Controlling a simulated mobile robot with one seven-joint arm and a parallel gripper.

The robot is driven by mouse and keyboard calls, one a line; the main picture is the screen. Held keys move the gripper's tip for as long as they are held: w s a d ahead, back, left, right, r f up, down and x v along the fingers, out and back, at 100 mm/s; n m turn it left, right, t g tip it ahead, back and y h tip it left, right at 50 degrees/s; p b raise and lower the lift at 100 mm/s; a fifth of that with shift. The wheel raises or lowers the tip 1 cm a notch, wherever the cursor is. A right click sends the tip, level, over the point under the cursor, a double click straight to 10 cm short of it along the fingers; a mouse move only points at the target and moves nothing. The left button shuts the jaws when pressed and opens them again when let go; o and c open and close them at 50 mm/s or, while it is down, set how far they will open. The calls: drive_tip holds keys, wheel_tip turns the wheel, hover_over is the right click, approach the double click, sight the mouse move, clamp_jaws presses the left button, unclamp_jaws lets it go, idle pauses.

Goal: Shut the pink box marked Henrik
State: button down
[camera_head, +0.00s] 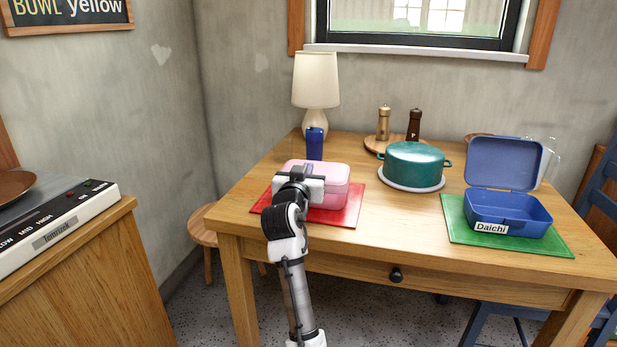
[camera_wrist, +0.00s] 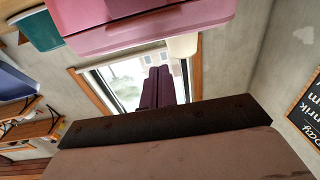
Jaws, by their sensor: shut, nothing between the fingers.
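The pink box (camera_head: 336,190) sits on a red mat (camera_head: 345,219) at the left of the wooden table. Its lid looks down on the body; whether it is fully latched I cannot tell. My arm covers part of its front, and I see no name on it. My gripper (camera_head: 302,174) is at the near side of the box, over its front edge in the picture; contact is unclear. In the wrist view the pink box (camera_wrist: 140,27) fills the top, beyond the fingers. My gripper (camera_wrist: 158,88) shows there with its fingers together, empty.
An open blue box (camera_head: 505,213) labelled Daichi sits on a green mat (camera_head: 460,233) at the right. A teal pot (camera_head: 413,164) stands between the boxes. A blue canister (camera_head: 314,143) and a lamp (camera_head: 316,85) stand behind the pink box. The table's front middle is clear.

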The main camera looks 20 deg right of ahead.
drive_tip(key=shift+s+a+f+t+b, duration=0.15)
drive_tip(key=shift+f+b, duration=0.1)
drive_tip(key=shift+f, duration=0.3)
drive_tip(key=shift+s+a+f+t+b, duration=0.1)
drive_tip(key=shift+f+t+b, duration=0.1)
drive_tip(key=shift+f, duration=0.35)
drive_tip(key=shift+f+b, duration=0.25)
drive_tip(key=shift+b, duration=0.05)
drive_tip(key=shift+s+a+f+b, duration=0.15)
drive_tip(key=shift+f+b, duration=0.2)
drive_tip(key=shift+f, duration=0.3)
drive_tip(key=shift+s+d+f+b, duration=0.15)
drive_tip(key=shift+f+b, duration=0.15)
drive_tip(key=shift+f, duration=0.3)
drive_tip(key=shift+a+f, duration=0.1)
drive_tip(key=shift+f, duration=0.1)
